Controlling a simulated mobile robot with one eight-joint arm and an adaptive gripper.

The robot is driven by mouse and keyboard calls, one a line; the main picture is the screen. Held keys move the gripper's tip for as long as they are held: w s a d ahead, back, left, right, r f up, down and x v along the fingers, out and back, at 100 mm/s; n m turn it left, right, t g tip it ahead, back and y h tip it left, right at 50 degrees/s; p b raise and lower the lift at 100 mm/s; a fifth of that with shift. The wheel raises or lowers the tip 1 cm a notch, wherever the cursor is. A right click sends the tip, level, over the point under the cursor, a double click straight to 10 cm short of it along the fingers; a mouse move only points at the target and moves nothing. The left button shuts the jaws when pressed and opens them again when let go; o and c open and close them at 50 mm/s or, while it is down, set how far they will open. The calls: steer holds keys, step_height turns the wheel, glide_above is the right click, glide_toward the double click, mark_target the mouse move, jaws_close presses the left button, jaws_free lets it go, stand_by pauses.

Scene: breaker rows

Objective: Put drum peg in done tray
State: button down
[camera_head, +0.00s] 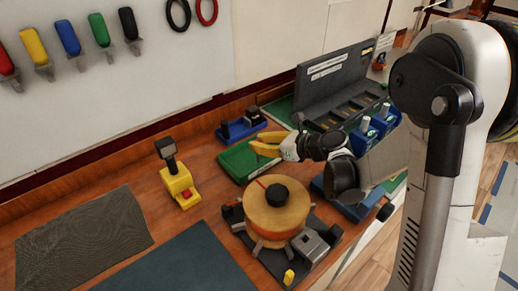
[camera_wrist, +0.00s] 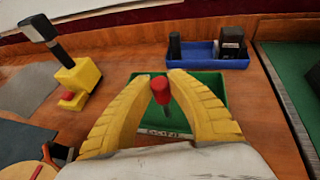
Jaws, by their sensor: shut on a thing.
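My gripper (camera_wrist: 160,82) has yellow fingers shut on the drum peg, which has a red head (camera_wrist: 160,92) and a grey shank pointing down. The peg is seen between the fingertips in the wrist view. The green done tray (camera_wrist: 184,125) lies below and behind the peg there. In the head view my gripper (camera_head: 264,147) is over the right part of the green tray (camera_head: 236,162), and the peg is too small to make out clearly. The peg appears to be above the tray floor, but its exact height is unclear.
A wooden drum (camera_head: 262,217) on a dark base stands in front of the tray. A yellow block with a black-topped post (camera_head: 178,184) is to the left. A blue bin (camera_head: 240,129) with dark items sits behind. A grey rack (camera_head: 335,85) is at the right.

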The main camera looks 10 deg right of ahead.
steer(key=shift+f, duration=0.6)
steer(key=shift+f, duration=0.2)
steer(key=c, duration=1.4)
jaws_free()
steer(key=shift+o, duration=0.2)
steer(key=shift+r, duration=0.15)
